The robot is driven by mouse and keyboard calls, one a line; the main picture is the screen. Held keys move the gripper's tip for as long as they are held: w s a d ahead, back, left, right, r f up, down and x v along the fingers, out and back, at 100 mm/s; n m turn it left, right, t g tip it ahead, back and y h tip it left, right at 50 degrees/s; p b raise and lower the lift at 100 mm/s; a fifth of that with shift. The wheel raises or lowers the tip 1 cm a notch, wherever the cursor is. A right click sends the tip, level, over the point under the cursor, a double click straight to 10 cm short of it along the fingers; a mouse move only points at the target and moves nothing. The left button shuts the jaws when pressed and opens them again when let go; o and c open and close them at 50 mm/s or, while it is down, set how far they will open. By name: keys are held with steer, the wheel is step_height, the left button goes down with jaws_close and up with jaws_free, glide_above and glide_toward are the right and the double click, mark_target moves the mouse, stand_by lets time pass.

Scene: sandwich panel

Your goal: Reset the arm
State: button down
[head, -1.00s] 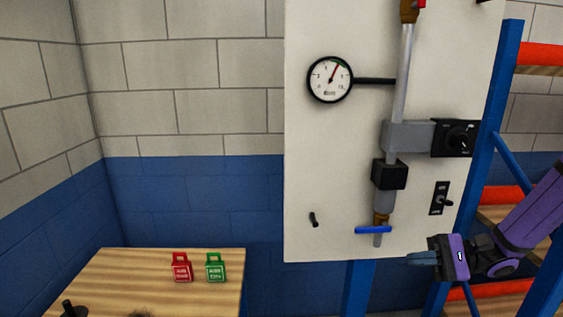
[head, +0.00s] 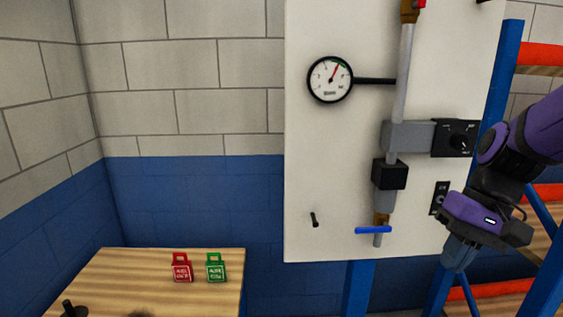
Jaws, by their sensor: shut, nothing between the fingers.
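My gripper (head: 455,262) is at the right in the head view, at the end of my purple and black arm. It points downward, in front of the panel's lower right edge and the blue rack. It is shut and holds nothing. The white panel (head: 340,150) carries a round gauge (head: 330,79), a vertical pipe (head: 403,85), a black knob (head: 459,139) on a dark plate, and a blue valve handle (head: 373,230). A toggle switch plate (head: 440,196) is partly hidden behind my gripper's body.
A wooden table (head: 120,277) at the lower left holds a red tag (head: 182,269) and a green tag (head: 216,269). A blue rack with orange beams (head: 538,55) stands at the right, close to my arm. A small black peg (head: 314,219) sticks out of the panel's lower left.

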steer(key=s+d+r+n+t+h, duration=0.2)
steer(key=s+r+t, duration=0.4)
steer(key=r, duration=0.3)
steer(key=shift+s+d+r+t+h, duration=0.35)
steer(key=shift+d+h, duration=0.25)
steer(key=shift+h, duration=0.5)
